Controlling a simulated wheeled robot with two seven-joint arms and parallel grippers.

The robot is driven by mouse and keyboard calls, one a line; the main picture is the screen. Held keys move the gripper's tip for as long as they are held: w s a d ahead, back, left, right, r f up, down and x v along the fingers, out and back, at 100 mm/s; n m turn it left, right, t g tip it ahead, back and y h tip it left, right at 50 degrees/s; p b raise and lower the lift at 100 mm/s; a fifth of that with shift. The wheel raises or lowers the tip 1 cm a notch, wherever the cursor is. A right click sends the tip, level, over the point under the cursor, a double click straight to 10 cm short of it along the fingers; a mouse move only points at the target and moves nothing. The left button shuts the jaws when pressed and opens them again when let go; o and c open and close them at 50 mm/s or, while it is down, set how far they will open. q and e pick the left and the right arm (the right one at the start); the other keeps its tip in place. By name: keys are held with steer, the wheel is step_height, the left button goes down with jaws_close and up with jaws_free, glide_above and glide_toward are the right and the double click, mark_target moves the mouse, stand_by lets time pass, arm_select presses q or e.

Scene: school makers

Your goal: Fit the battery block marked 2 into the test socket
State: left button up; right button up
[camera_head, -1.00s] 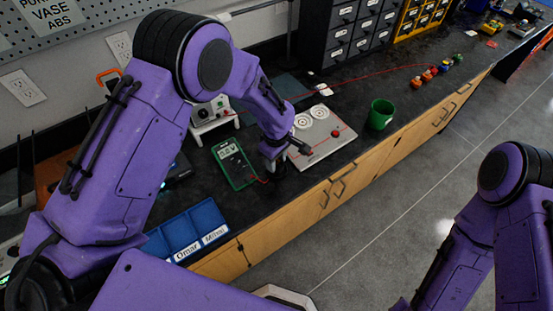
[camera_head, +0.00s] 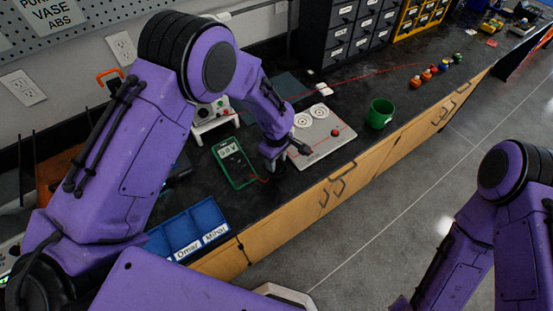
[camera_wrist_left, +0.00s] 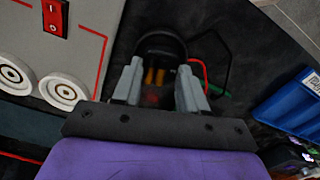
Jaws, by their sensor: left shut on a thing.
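My left gripper (camera_head: 273,163) is low over the dark bench, between the green-edged meter and the pale panel. In the left wrist view its two grey fingers (camera_wrist_left: 160,85) are shut on a dark block (camera_wrist_left: 154,76) with orange-yellow strips. Its marking does not show, so I cannot tell whether it is block 2. A black rounded thing (camera_wrist_left: 163,46) lies just beyond the fingertips; I cannot tell whether it is the test socket. The pale panel (camera_head: 322,148) has two white round fittings and a red button. My right arm (camera_head: 520,215) is at the right; its gripper is out of frame.
The green meter (camera_head: 235,163) lies left of the gripper, with a red lead nearby. Blue trays (camera_head: 183,230) with name labels stand nearer. A green cup (camera_head: 380,114) is right of the panel. Several small coloured items (camera_head: 436,70) stand farther along. Drawer cabinets line the back.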

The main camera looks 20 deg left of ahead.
arm_select(q)
steer(key=shift+f, duration=0.5)
steer(key=o, duration=0.8)
step_height(320, 180, up, 6)
steer(key=p, duration=0.5)
step_height(320, 180, up, 2)
steer(key=shift+w+r+p, duration=0.1)
steer(key=shift+r+p, duration=0.05)
steer(key=shift+p, duration=0.6)
steer(key=shift+r, duration=1.35)
